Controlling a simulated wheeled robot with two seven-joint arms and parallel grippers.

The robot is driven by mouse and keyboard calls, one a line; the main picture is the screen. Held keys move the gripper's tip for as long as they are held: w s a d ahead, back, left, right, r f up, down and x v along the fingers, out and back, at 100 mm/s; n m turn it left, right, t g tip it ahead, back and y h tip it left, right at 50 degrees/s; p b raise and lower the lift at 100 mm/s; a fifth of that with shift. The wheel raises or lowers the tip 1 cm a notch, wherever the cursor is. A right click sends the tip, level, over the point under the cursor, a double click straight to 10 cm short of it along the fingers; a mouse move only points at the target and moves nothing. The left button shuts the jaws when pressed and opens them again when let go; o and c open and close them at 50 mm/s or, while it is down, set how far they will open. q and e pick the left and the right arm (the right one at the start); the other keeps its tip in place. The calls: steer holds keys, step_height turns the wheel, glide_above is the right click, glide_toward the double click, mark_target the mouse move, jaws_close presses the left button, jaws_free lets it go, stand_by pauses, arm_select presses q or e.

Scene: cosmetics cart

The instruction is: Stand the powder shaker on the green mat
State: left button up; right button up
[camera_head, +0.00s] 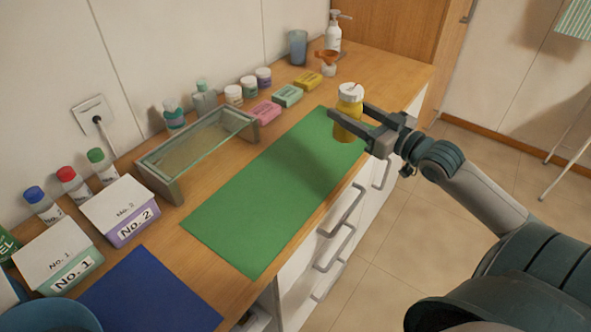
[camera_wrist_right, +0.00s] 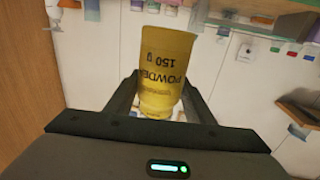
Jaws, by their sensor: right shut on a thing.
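The powder shaker (camera_head: 347,127) is a yellow bottle with a pale top. My right gripper (camera_head: 352,121) is shut on it from the right, with one finger on each side. It looks about upright in the head view, over the far right end of the green mat (camera_head: 262,202). I cannot tell whether its base touches the mat. In the right wrist view the shaker (camera_wrist_right: 158,62) sits between the fingers (camera_wrist_right: 160,100), its "POWDER 150 g" print upside down. My left gripper is not in view.
A glass shelf (camera_head: 203,143) stands left of the mat. Soap boxes (camera_head: 288,96), jars, a pump bottle (camera_head: 333,32) and a blue cup (camera_head: 298,46) line the back. Labelled bins (camera_head: 120,212) and a blue mat (camera_head: 148,295) lie at the near left. The green mat is otherwise clear.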

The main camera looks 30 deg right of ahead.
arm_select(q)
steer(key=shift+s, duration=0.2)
arm_select(e)
steer(key=shift+w+a+f, duration=0.1)
steer(key=shift+a+f, duration=0.1)
steer(key=shift+a, duration=0.05)
arm_select(q)
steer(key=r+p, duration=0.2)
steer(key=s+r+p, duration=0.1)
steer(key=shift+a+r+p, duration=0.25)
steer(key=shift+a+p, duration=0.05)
steer(key=shift+p, duration=0.1)
arm_select(e)
steer(key=w+a+f, duration=0.4)
steer(key=a+f, duration=0.2)
steer(key=a, duration=0.4)
steer(key=shift+w+f, duration=0.35)
steer(key=shift+w, duration=0.05)
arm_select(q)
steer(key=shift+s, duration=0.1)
arm_select(e)
steer(key=shift+f, duration=0.1)
step_height(320, 180, down, 3)
steer(key=shift+f+p, duration=0.2)
steer(key=shift+p, duration=0.35)
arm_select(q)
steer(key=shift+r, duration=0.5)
arm_select(e)
steer(key=shift+f, duration=0.2)
